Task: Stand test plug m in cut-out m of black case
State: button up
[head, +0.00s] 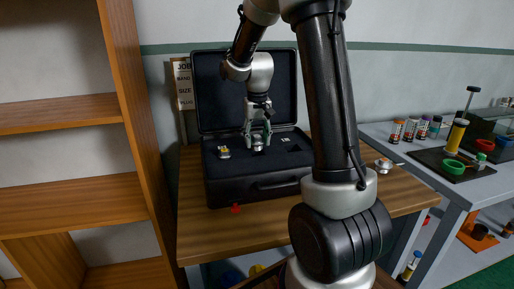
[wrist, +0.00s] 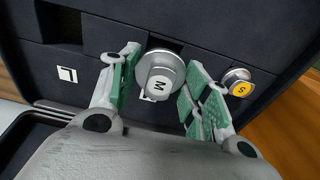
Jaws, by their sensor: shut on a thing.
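The open black case (head: 228,190) stands on the wooden bench with its lid up at the back. My gripper (head: 257,136) reaches down over the middle of its foam top. In the wrist view, my gripper (wrist: 160,72) is shut on test plug m (wrist: 157,86), a silver round plug whose top reads M. A dark cut-out (wrist: 166,42) shows just beside the plug, partly hidden by it. I cannot tell how deep the plug's lower end is. Another plug, marked S on yellow (wrist: 238,86), stands in the foam beside the right finger; it also shows in the head view (head: 224,152).
An empty dark cut-out (wrist: 58,22) and a white label (wrist: 68,74) lie on the foam to the left. A red piece (head: 235,208) is at the case's front. A wooden shelf (head: 140,110) stands left.

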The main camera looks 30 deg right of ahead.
aim_at(257, 149)
notch_tip(257, 149, down, 3)
jog(key=shift+f, duration=0.2)
jog(key=shift+s+f, duration=0.1)
jog(key=shift+s, duration=0.05)
jog(key=shift+s+a+f, duration=0.1)
jog(key=shift+s+f, duration=0.15)
jog(key=shift+f, duration=0.25)
jog(key=shift+c, duration=0.2)
jog(key=o, duration=1.1)
jog(key=shift+o, duration=1.1)
jog(key=shift+w+f, duration=0.15)
jog(key=shift+w, duration=0.1)
